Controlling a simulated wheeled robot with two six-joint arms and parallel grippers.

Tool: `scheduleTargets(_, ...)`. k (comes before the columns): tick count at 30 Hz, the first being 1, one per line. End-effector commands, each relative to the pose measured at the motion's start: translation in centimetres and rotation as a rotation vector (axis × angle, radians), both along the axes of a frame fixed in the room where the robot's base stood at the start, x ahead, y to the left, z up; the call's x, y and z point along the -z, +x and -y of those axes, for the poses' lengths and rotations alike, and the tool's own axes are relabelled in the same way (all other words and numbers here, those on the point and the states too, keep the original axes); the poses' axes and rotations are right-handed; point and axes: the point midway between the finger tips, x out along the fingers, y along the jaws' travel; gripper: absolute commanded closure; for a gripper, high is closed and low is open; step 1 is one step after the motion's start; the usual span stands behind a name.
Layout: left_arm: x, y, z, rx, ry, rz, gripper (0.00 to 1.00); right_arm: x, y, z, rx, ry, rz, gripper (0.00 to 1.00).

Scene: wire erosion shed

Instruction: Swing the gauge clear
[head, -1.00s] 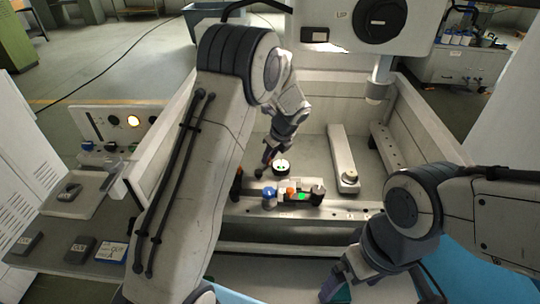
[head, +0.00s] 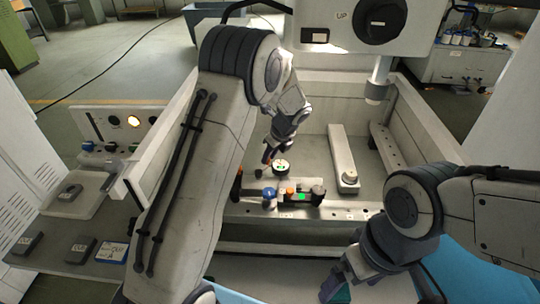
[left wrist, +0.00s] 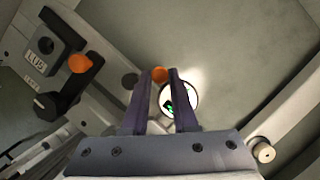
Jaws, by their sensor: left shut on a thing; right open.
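The gauge (head: 281,167), a small round white dial with green marks and a dark rim, sits in the machine's tank behind the fixture block. It also shows in the left wrist view (left wrist: 179,101), partly covered by a finger. My left gripper (head: 268,157) reaches down beside it from above. In the left wrist view its two fingers (left wrist: 166,76) are close together with an orange knob (left wrist: 160,75) at their tips, next to the dial. The exact contact is hard to see. My right gripper (head: 340,286) is open at the lower front, away from the gauge.
A black fixture block with a green display (head: 301,196), a blue knob (head: 268,193) and an orange knob stands just in front of the gauge. A pale bar (head: 342,155) lies to the right. A machine spindle (head: 377,88) hangs above. Bare tank floor lies behind the gauge.

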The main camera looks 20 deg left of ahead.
Motion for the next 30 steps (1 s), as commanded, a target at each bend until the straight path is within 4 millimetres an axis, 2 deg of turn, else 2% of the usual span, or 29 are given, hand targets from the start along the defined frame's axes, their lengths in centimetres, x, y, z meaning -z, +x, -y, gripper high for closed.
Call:
scheduleTargets(8,-0.2,0.4,-0.7,-0.167,0.000,0.001,1.00,-1.1,0.0,0.0,0.001,0.000,0.000,0.00)
scheduleTargets(21,-0.2,0.7,-2.5,-0.575,-0.001,0.002,1.00,-2.7,0.0,0.0,0.000,0.000,0.000,0.00)
scheduleTargets(30,-0.2,0.6,-3.5,-0.797,-0.001,0.003,1.00,-3.2,0.0,0.0,-0.001,0.000,0.000,0.00)
